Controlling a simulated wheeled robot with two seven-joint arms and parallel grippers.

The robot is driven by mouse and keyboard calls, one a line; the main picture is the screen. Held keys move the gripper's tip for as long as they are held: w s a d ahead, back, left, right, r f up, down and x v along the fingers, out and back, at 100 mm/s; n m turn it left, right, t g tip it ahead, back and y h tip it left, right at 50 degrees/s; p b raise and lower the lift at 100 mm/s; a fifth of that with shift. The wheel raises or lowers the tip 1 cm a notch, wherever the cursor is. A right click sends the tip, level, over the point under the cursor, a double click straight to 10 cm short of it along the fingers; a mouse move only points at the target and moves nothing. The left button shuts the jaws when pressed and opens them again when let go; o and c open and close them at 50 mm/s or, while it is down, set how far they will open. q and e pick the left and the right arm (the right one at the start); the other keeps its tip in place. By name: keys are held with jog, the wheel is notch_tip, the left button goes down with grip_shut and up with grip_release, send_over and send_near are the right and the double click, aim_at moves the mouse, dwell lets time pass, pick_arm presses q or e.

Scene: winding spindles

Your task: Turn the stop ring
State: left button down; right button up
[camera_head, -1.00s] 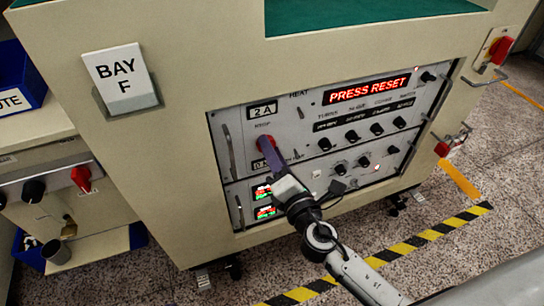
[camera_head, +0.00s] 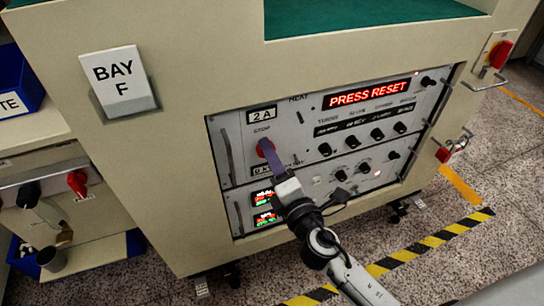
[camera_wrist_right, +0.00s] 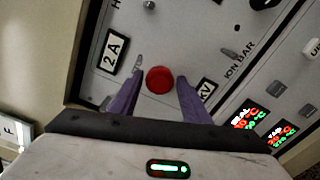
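The red stop button with its ring (camera_head: 262,146) sits under the 2 A label on the grey panel (camera_head: 290,118). In the right wrist view the red round face (camera_wrist_right: 159,80) shows between my fingers. My right gripper (camera_head: 270,153) has purple fingers pointing at it. In the right wrist view the right gripper (camera_wrist_right: 160,84) is open, with one finger on each side of the red button and a visible gap on both sides. I cannot tell how deep the fingertips reach along it. The display (camera_head: 369,93) reads PRESS RESET. My left gripper is not in view.
Several black knobs (camera_head: 352,141) line the panel right of the button. Metal handles stand at the panel's sides, one (camera_head: 228,157) left of the button. Small lit readouts (camera_head: 264,197) sit below. A BAY F sign (camera_head: 120,78) is on the cabinet's left.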

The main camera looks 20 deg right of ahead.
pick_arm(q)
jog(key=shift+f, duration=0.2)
pick_arm(e)
jog(key=shift+o, duration=0.9)
pick_arm(q)
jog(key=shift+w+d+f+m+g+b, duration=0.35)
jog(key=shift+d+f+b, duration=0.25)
jog(key=shift+b, duration=0.3)
pick_arm(e)
jog(key=s, duration=1)
jog(key=shift+s+d, duration=0.15)
